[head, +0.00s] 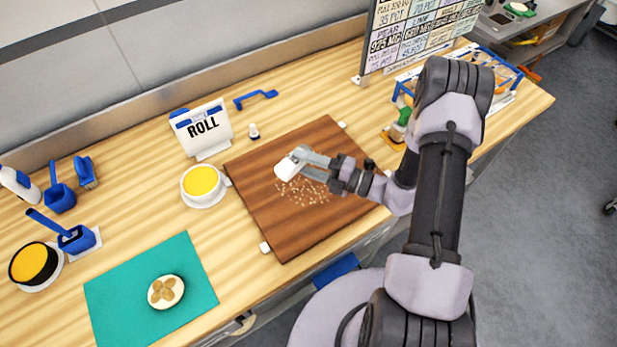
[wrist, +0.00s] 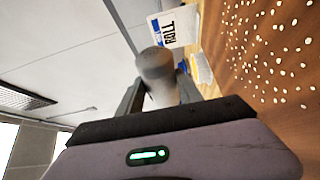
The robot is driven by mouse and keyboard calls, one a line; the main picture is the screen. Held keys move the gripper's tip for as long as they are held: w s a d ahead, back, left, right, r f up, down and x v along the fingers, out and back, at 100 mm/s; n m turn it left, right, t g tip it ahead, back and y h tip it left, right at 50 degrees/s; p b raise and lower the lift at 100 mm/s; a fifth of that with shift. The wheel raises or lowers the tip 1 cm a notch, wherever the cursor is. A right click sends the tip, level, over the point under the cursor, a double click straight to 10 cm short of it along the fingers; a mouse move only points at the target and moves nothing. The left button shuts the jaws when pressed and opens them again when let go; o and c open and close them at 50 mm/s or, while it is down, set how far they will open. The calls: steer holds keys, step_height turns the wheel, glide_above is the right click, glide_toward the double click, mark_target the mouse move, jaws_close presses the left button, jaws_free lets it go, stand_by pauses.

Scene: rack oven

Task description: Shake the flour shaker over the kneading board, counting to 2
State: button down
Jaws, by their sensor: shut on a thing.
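The kneading board (head: 255,205) is a dark brown wooden slab in the middle of the bench. Pale flecks of flour (head: 305,192) are scattered on it, and they also show in the wrist view (wrist: 270,60). My gripper (head: 303,160) is over the board, shut on the white flour shaker (head: 288,168). In the wrist view the shaker's grey-white end (wrist: 155,65) sits between the two fingers. The shaker is tilted in the head view. Its holed face cannot be made out.
A ROLL sign (head: 203,128) and a bowl of yellow stuff (head: 202,186) stand left of the board. A small white item (head: 253,131) and a blue handle (head: 256,98) lie behind it. A teal mat (head: 130,295) is front left. A price board (head: 415,35) stands back right.

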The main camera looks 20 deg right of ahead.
steer(key=n, duration=0.1)
steer(key=f+n+h, duration=0.1)
steer(key=n, duration=0.1)
steer(key=shift+d+f+n, duration=0.1)
steer(key=shift+f+n, duration=0.1)
steer(key=shift+n, duration=0.1)
steer(key=n, duration=0.1)
steer(key=n+h+b, duration=0.1)
steer(key=f+n, duration=0.1)
steer(key=shift+w+d+f, duration=0.1)
steer(key=shift+w+d, duration=0.2)
